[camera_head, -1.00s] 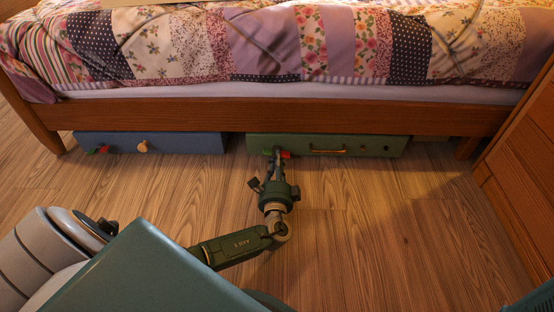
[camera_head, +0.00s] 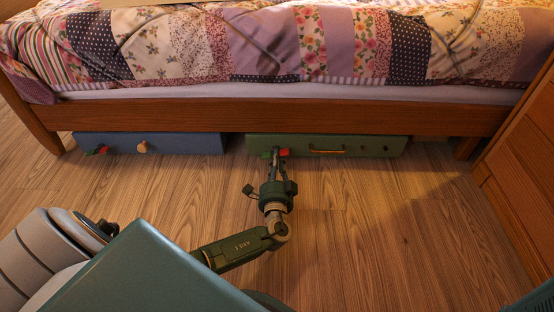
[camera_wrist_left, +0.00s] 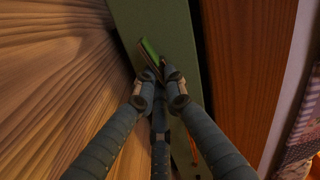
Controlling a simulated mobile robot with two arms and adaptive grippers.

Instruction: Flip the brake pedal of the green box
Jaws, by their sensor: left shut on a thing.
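The green box (camera_head: 226,0) is not at the top; the long green box front (camera_head: 350,145) sits under the bed, right of centre in the head view. Its brake pedal (camera_head: 284,153) has a red end and a green end at the left of that front. In the wrist view the pedal's green end (camera_wrist_left: 149,50) shows against the green box (camera_wrist_left: 170,25). My left gripper (camera_head: 275,153) is shut on the pedal, its fingertips partly hiding it; they also show in the wrist view (camera_wrist_left: 158,74). My right gripper is not in view.
A blue box (camera_head: 180,143) with a round knob and its own red and green pedal (camera_head: 98,150) sits to the left. The wooden bed rail (camera_head: 280,118) runs just above both boxes. A wooden cabinet (camera_head: 525,160) stands at right. The floor (camera_head: 370,220) in front is clear.

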